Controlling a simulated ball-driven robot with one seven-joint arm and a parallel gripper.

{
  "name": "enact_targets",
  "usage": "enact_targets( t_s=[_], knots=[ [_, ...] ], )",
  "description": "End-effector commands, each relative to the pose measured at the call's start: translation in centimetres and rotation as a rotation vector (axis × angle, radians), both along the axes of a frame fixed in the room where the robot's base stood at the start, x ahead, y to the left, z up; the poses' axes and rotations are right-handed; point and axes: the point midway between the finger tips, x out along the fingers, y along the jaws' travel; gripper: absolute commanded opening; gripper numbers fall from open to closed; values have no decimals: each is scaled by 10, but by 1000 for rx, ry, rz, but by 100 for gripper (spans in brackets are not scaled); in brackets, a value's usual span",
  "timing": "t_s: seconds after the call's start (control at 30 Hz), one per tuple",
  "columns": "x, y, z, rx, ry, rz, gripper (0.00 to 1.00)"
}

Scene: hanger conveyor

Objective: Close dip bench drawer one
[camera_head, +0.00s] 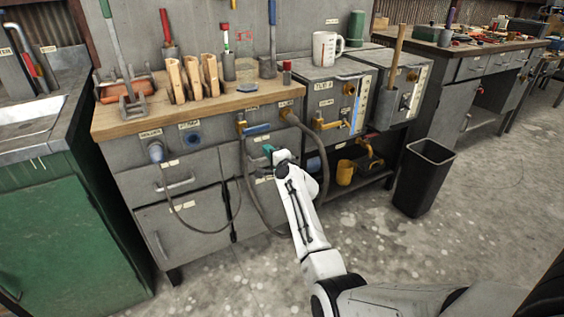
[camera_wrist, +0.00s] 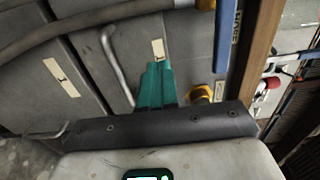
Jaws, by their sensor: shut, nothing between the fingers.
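The grey bench with a wooden top (camera_head: 200,112) has drawers in its front. A left drawer (camera_head: 202,176) with a bar handle (camera_head: 175,184) shows in the head view. My gripper (camera_head: 268,149) is at the right-hand drawer front, partly hiding it. In the wrist view my gripper's teal fingers (camera_wrist: 154,84) are shut and empty, beside a silver bar handle (camera_wrist: 116,65) on a grey front (camera_wrist: 140,45) with a pale label. Whether the fingers touch the front I cannot tell. The labels are too small to read, so which drawer is number one, and how far it stands out, is unclear.
Hoses (camera_head: 247,180) hang from the bench front close to my gripper. A yellow valve (camera_head: 240,127) with a blue lever sits above it. A dark bin (camera_head: 424,180) stands at the right. A green cabinet (camera_head: 70,210) is at the left. The floor in front is clear.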

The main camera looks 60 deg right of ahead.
Motion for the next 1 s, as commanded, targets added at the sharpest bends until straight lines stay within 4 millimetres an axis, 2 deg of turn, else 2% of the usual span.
enact_targets(
  t_s=[0.3,0.5,0.9,1.0],
  knots=[
    [-43,26,3,1,-1,-1,0],
    [-60,36,1,1,-1,-1,0],
    [-65,39,1,0,-2,-2,0],
    [-62,60,-9,-30,63,53,0]
  ],
)
